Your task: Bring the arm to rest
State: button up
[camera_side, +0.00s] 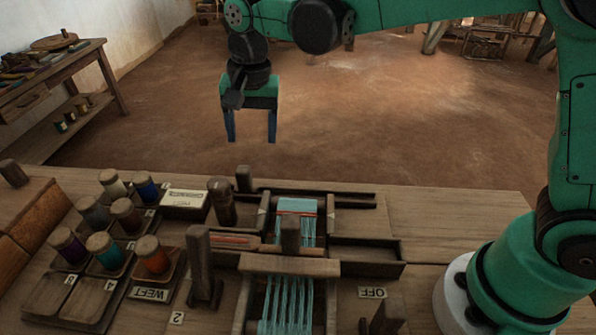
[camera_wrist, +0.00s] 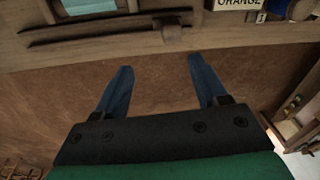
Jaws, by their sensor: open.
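My gripper (camera_side: 251,126) is open and empty in the side view. It hangs with its two blue fingers pointing down, beyond the far edge of the loom table (camera_side: 462,212), over the brown floor. In the wrist view my gripper (camera_wrist: 160,85) shows both fingers spread apart with nothing between them. The table's edge (camera_wrist: 225,42) lies ahead of the fingertips. The small loom with light blue threads (camera_side: 287,300) stands on the table, apart from my gripper.
Several thread spools (camera_side: 105,251) stand in a tray at the left of the table. A lever (camera_side: 201,262) and upright posts rise near the loom. A side bench (camera_side: 98,62) stands at the back left. The floor (camera_side: 400,120) behind the table is clear.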

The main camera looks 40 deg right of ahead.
jog(key=s+d+n+t, duration=0.6)
jog(key=s+d, duration=0.4)
jog(key=s, duration=0.2)
jog(key=shift+d+r+n, duration=0.3)
jog(key=shift+r+n, duration=0.05)
jog(key=shift+n, duration=0.45)
